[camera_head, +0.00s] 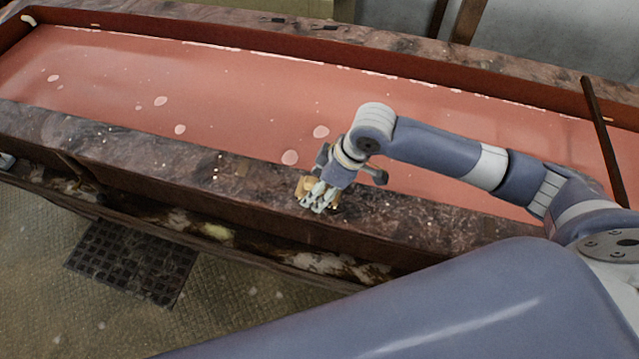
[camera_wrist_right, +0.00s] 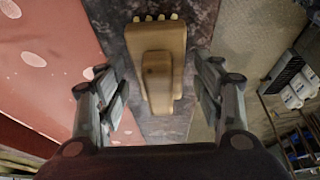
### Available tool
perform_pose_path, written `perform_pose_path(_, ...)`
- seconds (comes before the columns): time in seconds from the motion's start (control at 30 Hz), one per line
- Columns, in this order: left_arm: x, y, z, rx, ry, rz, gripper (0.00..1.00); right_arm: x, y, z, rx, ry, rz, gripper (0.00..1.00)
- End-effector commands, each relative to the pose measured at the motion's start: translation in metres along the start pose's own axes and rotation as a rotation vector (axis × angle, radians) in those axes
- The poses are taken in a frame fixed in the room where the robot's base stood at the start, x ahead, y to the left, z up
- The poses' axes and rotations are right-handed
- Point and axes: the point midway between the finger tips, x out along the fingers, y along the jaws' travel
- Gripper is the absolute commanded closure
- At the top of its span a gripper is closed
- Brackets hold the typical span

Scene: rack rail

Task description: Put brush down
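The brush (camera_wrist_right: 157,65) is a tan wooden block with a narrower handle and light bristle tufts along its far end. In the right wrist view it lies on the dark mottled stone ledge (camera_wrist_right: 205,15). In the head view only a small tan part (camera_head: 304,187) shows beside the fingers. My right gripper (camera_wrist_right: 160,100) is open, its fingers on either side of the brush handle with a visible gap on both sides. In the head view my right gripper (camera_head: 318,199) is low over the ledge's near edge. My left gripper is not in view.
A long trough with a red, pale-spotted floor (camera_head: 230,90) lies behind the ledge. A dark bar (camera_head: 603,140) crosses it at the right. A dark floor grate (camera_head: 130,262) lies below at the left. The ledge left of the gripper is clear.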

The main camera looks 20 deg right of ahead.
Motion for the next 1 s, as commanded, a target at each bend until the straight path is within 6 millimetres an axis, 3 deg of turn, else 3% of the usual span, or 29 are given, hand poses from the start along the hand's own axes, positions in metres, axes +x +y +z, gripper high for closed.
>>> perform_pose_path(0.27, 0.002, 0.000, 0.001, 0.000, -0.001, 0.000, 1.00, -0.009, 0.001, -0.001, 0.000, 0.001, 0.002, 0.39)
perform_pose_path(0.7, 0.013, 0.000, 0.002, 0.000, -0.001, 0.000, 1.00, -0.096, 0.001, -0.001, -0.002, 0.001, 0.004, 0.39)
perform_pose_path(1.0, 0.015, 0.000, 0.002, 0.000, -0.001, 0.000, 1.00, -0.122, 0.000, -0.001, 0.001, 0.000, 0.000, 0.39)
